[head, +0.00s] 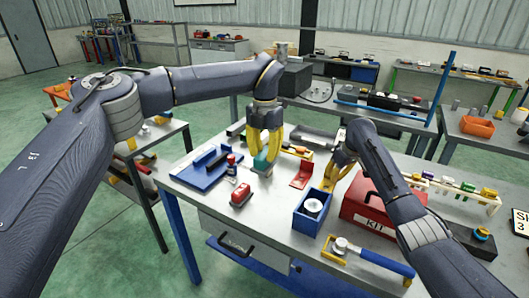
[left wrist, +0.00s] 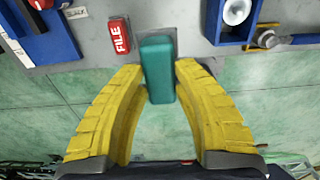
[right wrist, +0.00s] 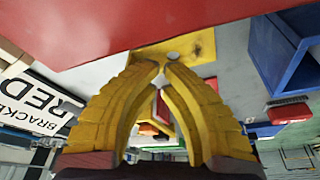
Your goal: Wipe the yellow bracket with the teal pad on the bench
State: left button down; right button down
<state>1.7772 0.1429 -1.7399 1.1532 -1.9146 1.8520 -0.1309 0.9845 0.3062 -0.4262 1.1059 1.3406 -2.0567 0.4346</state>
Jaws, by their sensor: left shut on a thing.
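My left gripper (head: 261,163) is shut on the teal pad (head: 262,168) above the bench. In the left wrist view the teal pad (left wrist: 158,68) sits upright between the yellow fingers. The yellow bracket (right wrist: 195,46) shows in the right wrist view as a flat yellow plate with a hole, at my right gripper's fingertips (right wrist: 161,66). Those tips are close together with a narrow gap. I cannot tell whether they grip the bracket. In the head view my right gripper (head: 330,183) is beyond the blue box, and its fingers make the bracket hard to pick out.
A blue box (head: 308,222) and a red kit box (head: 368,212) stand near my right gripper. A red bracket (head: 302,174), a red file block (head: 241,194) and a blue fixture (head: 208,170) are on the bench (head: 262,222). A blue-handled tool (head: 375,260) lies at the front.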

jog(key=shift+f, duration=1.4)
dwell(0.4)
jog(key=shift+r, duration=0.1)
jog(key=shift+r, duration=2.9)
jog(key=shift+r, duration=0.1)
